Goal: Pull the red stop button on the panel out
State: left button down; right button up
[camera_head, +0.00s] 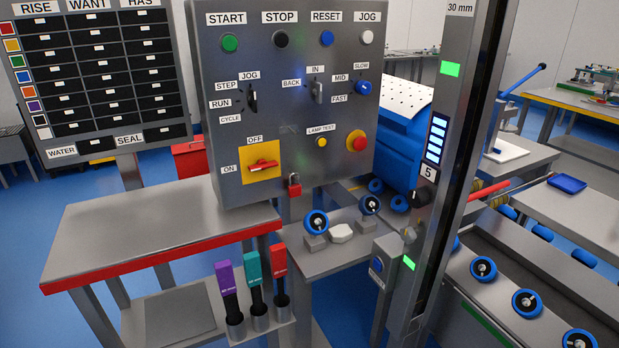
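The grey control panel (300,110) stands upright in the middle of the head view. The red stop button (357,141) is a round mushroom head on a yellow collar, at the panel's lower right. Whether it is pushed in or out cannot be told. A small yellow lamp test button (321,142) sits to its left. A black button (280,39) under a STOP label is in the top row. A red rotary switch (263,165) on a yellow plate is at the lower left, with a red padlock (294,184) below. Neither of my grippers is in view.
A grey post (465,120) with green and blue lights rises right of the panel. A red-edged table (160,232) is at the left front. Purple, teal and red-handled tools (252,283) stand in holders below. A roller conveyor (520,275) is at right.

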aim_at(361, 142)
jog(key=i+j+z, duration=0.2)
jog(key=j, duration=0.15)
jog(key=i+j+z, duration=0.15)
jog(key=j, duration=0.2)
jog(key=i+j+z, duration=0.2)
jog(key=j, duration=0.15)
jog(key=k, duration=0.1)
